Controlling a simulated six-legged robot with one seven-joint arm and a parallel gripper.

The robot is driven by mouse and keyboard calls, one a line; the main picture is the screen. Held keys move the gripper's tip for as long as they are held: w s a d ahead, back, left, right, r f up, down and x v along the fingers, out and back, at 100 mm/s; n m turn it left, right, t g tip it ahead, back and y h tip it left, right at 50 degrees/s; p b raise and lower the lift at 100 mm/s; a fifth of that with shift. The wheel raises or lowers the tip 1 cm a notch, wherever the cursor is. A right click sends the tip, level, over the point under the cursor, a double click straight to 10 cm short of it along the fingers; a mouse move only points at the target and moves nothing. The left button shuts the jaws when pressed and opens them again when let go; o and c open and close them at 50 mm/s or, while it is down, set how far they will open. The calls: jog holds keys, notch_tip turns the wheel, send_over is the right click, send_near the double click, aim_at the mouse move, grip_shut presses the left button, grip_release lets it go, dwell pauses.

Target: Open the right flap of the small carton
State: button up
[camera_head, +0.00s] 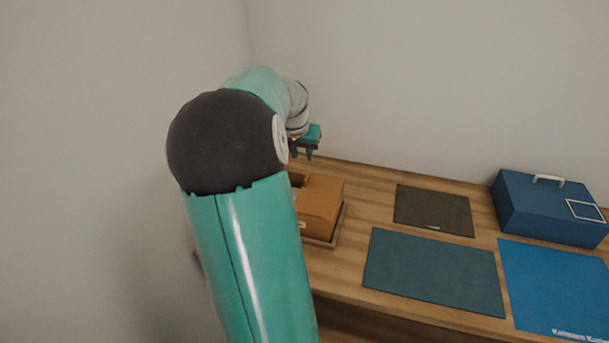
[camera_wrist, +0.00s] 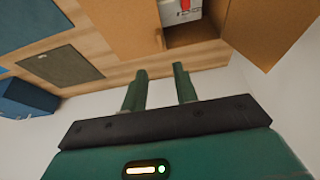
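The small brown carton (camera_head: 317,222) stands on the wooden table, its left part hidden behind my arm. Its right flap (camera_head: 322,192) looks roughly flat over the right part of the top, with a dark opening to its left. In the wrist view this flap (camera_wrist: 122,25) appears at upper left, and another flap (camera_wrist: 268,28) spreads out at upper right. Between them a white item with red marks (camera_wrist: 182,10) shows inside. My gripper (camera_head: 308,153) is above the carton's far side; its two fingers (camera_wrist: 160,72) are apart, with nothing between them.
A dark mat (camera_head: 433,210), a teal mat (camera_head: 434,271) and a blue mat (camera_head: 558,287) lie right of the carton. A blue case (camera_head: 549,208) with a handle stands at the far right. The wall is close behind the table.

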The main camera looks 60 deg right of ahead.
aim_at(307, 177)
jog(key=x, duration=1.2)
jog(key=shift+a+f, duration=0.1)
jog(key=shift+f, duration=0.1)
grip_shut()
